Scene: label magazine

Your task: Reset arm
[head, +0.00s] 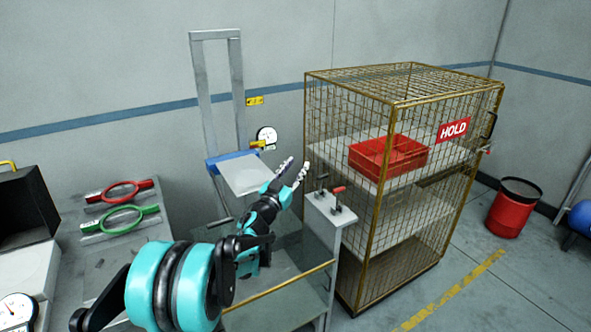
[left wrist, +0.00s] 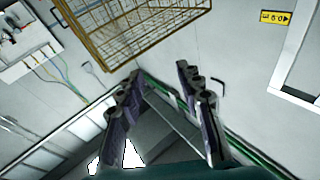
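My left arm comes in from the lower left in the head view. Its left gripper (head: 295,172) is raised in front of the grey upright frame, with its fingers apart and nothing between them. In the left wrist view the two fingers of the left gripper (left wrist: 160,75) are also spread, with an empty gap. The gripper shows beside the tilted grey plate with a blue edge (head: 246,175); I cannot tell the distance between them. My right gripper is in neither view.
A wire cage (head: 405,100) with a HOLD sign and a red bin (head: 385,157) stands right of the gripper. Small red-handled clamps (head: 338,190) sit on a grey stand beside it. A red ring tool (head: 120,192) and a green one (head: 120,218) lie at left. Floor at right is partly clear.

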